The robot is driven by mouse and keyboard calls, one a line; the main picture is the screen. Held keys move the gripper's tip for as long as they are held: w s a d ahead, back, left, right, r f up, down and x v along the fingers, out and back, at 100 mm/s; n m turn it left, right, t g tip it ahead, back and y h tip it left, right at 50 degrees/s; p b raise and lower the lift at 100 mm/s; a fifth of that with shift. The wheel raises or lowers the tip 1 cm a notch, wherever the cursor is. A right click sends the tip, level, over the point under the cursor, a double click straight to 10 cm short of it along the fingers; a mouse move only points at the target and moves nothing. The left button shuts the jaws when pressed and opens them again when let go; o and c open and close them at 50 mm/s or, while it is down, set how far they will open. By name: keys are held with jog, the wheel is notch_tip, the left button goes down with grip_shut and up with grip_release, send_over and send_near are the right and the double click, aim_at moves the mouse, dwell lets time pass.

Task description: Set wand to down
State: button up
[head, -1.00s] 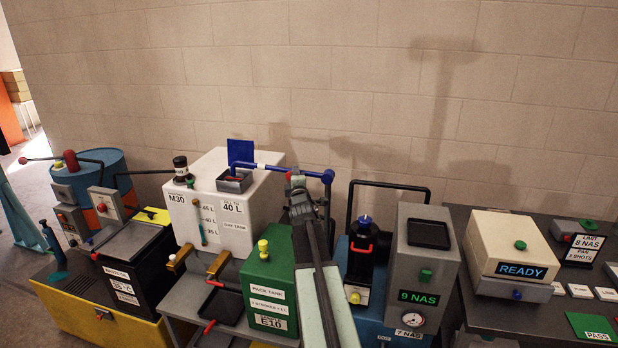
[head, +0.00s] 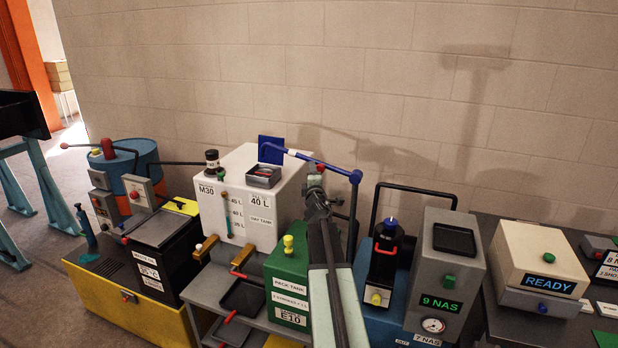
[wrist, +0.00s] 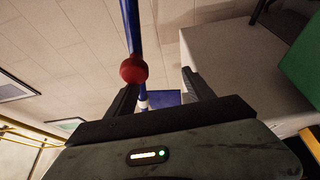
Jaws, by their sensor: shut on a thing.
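The wand (head: 338,169) is a blue pipe in the head view. It runs from above the small dark tray (head: 263,175) on the white tank (head: 285,165) to a blue joint at the right, sloping slightly down to the right. A red knob (head: 320,167) sits along it. My gripper (head: 316,178) is at this knob, shut on the wand there. In the wrist view the blue pipe and red knob (wrist: 134,68) show close to the left finger of my gripper (wrist: 158,88). The exact contact is not clear.
A green pack tank (head: 288,280) stands just left of my arm. A black-handled blue unit and a grey box (head: 445,265) reading 9 NAS stand to the right. A black bin on a yellow base (head: 150,325) is at left. The wall is behind.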

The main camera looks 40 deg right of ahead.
jog(key=shift+s+d+f+m+h, duration=0.2)
jog(key=shift+s+d+m+h, duration=0.1)
jog(key=shift+s+d, duration=0.45)
jog(key=a+v, duration=0.1)
jog(key=v, duration=0.7)
jog(key=shift+a+b, duration=0.2)
jog(key=shift+b, duration=0.15)
jog(key=shift+w, duration=0.1)
